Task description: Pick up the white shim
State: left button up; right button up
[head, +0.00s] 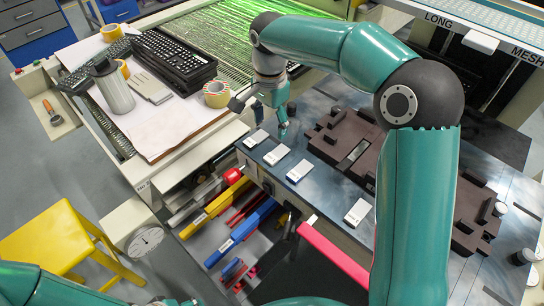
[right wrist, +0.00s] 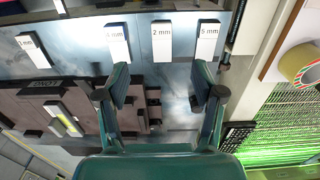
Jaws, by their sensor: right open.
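Several small white labelled shims lie in a row along the near edge of the blue-grey metal plate (head: 330,195). From left to right in the head view they are one shim (head: 256,138), a second (head: 277,155), a third (head: 299,171) and, after a wider gap, a fourth (head: 357,212). In the right wrist view one (right wrist: 162,42) reads "2 mm" and its neighbour (right wrist: 207,41) reads "5 mm". My right gripper (head: 262,115) is open and empty above the plate's left end, beside the first shim. Its fingers (right wrist: 160,92) show apart. Part of my left arm shows at the bottom edge; its fingers are unclear.
A brown fixture (head: 335,132) stands on the plate behind the shims. A flask (head: 113,88), tape roll (head: 216,93) and black keyboard (head: 172,55) occupy the left bench. Coloured bars (head: 240,233) lie below the plate's edge. A yellow stool (head: 50,240) stands at lower left.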

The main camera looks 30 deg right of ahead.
send_over(271, 157)
jog(key=f, duration=0.7)
jog(key=shift+s+a+f, duration=0.1)
jog(key=shift+s+f, duration=0.25)
jog(key=shift+f, duration=0.05)
jog(key=shift+w+f+p, duration=0.15)
jog(key=shift+f+p, duration=0.3)
jog(key=shift+f, duration=0.9)
jog(key=shift+w+f+p, duration=0.15)
jog(key=shift+f+p, duration=0.25)
jog(key=shift+f, duration=0.9)
jog(key=c, duration=1)
jog(key=shift+c, duration=0.2)
jog(key=shift+r, duration=0.2)
